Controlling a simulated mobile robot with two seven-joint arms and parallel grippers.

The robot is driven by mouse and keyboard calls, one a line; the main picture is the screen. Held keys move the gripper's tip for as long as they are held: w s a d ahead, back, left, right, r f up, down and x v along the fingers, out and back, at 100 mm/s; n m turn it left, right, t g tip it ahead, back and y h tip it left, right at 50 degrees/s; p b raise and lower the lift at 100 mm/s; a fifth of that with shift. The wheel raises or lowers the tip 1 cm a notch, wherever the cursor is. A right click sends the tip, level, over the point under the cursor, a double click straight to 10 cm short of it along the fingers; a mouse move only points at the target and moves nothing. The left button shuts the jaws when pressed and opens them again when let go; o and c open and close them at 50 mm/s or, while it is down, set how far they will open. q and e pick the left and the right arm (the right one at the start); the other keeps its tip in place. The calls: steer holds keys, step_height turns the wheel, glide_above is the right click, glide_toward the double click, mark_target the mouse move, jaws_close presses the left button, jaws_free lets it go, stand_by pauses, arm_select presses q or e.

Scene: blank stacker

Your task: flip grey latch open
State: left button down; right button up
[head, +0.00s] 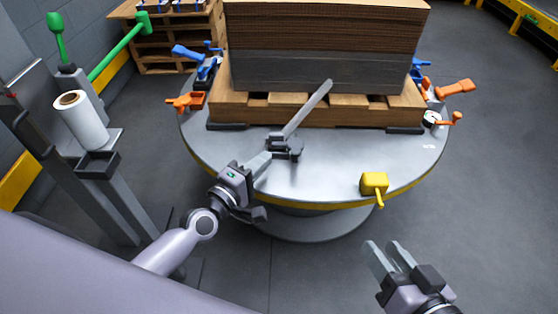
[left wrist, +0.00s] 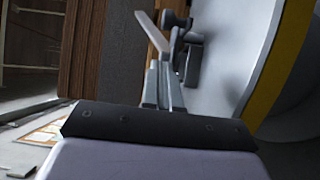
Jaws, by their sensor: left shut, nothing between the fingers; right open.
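The grey latch (head: 305,112) is a long flat bar on a dark base block (head: 285,147), on the round table in front of the pallet. In the head view its bar slants up and to the right. My left gripper (head: 262,161) is shut and empty, its fingertips just left of and below the latch base. In the left wrist view, the left fingers (left wrist: 164,88) point at the latch (left wrist: 152,32), whose base shows beyond the fingertips. I cannot tell whether they touch it. My right gripper (head: 388,255) is open and empty, off the table's front right edge.
The round grey table (head: 330,170) carries a wooden pallet (head: 315,113) with a tall cardboard stack (head: 320,45). Blue and orange clamps sit at both sides. A yellow block (head: 374,183) is at the front right rim. A post with a white roll (head: 80,118) stands at left.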

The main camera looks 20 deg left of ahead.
arm_select(q)
steer(key=shift+w+d, duration=0.5)
steer(key=shift+d, duration=0.4)
steer(key=shift+w+d, duration=0.45)
steer(key=shift+d, duration=0.4)
